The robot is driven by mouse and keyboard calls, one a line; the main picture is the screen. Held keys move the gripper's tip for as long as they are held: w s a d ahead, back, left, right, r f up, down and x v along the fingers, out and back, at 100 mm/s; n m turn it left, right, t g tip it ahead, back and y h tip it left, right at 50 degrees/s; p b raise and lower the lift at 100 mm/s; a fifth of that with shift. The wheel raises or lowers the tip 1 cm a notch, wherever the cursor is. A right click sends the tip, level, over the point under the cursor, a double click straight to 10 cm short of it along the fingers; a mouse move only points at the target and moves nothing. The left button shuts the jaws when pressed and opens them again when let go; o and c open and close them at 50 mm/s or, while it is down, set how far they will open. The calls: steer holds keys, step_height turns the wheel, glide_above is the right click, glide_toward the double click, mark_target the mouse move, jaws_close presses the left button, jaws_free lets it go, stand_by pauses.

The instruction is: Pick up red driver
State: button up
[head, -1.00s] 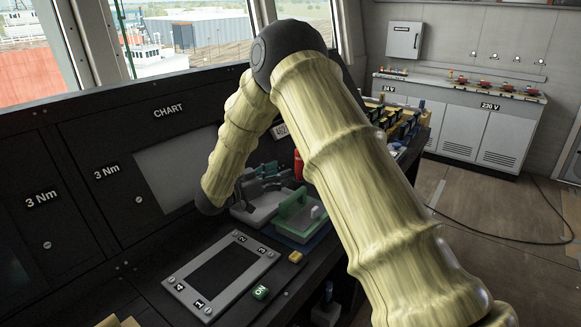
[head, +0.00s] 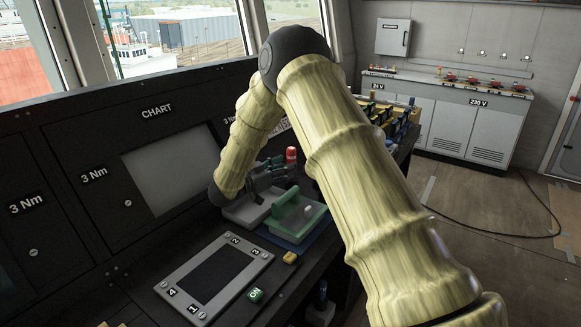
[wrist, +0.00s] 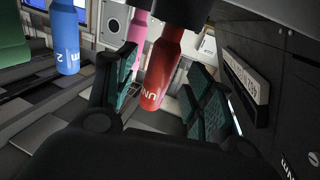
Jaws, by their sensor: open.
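The red driver (wrist: 165,70) hangs or stands upright between the two fingers of my gripper (wrist: 160,92) in the wrist view, with dark gaps on both sides of it. White letters show on its end. In the head view the red driver (head: 291,155) shows as a short red piece just right of my gripper (head: 270,172). Its lower part is hidden behind my gripper and the tray things. My gripper is open, its teal-padded fingers apart.
A blue driver (wrist: 65,38) and a pink one (wrist: 137,28) are left of and behind the red one. A dark panel wall with a label plate (wrist: 246,78) is close on the right. A green-handled block (head: 297,215) and a grey tray (head: 243,212) lie below the gripper.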

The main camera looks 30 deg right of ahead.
mark_target(292, 148)
steer(key=d, duration=0.3)
steer(key=shift+w+d+f, duration=0.1)
steer(key=shift+w+d, duration=0.2)
steer(key=shift+d, duration=0.05)
jaws_close()
step_height(292, 148, up, 10)
steer(key=shift+r, duration=0.1)
stand_by(0.5)
